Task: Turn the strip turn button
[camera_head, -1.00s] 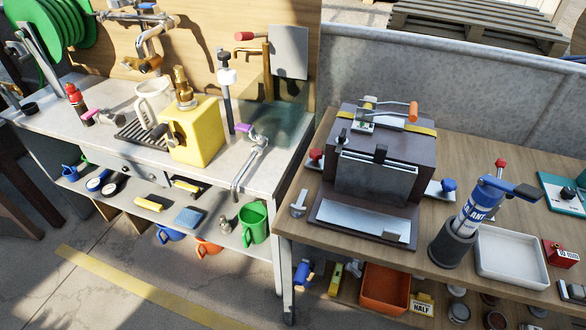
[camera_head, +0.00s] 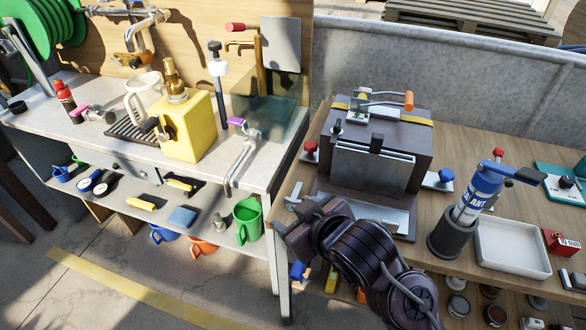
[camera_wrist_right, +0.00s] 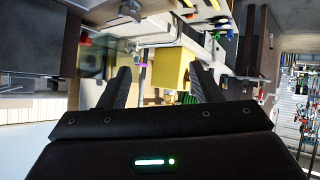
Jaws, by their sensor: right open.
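I cannot tell for sure which part is the strip turn button. A small black turn piece (camera_head: 377,144) stands upright at the top edge of the metal front panel on a dark box (camera_head: 418,155). A small grey metal lever piece (camera_head: 293,200) sits at the left end of the wooden table, partly hidden by my gripper. My right gripper (camera_head: 303,213) is over the table's front left corner, close to the grey piece and left of the box's lower tray. Its fingers are apart and empty in the right wrist view (camera_wrist_right: 160,70). My left gripper is out of view.
A yellow dispenser (camera_head: 190,132) and a bent metal tap lever (camera_head: 240,165) are on the left bench. Red (camera_head: 310,148) and blue (camera_head: 446,175) knobs flank the box.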

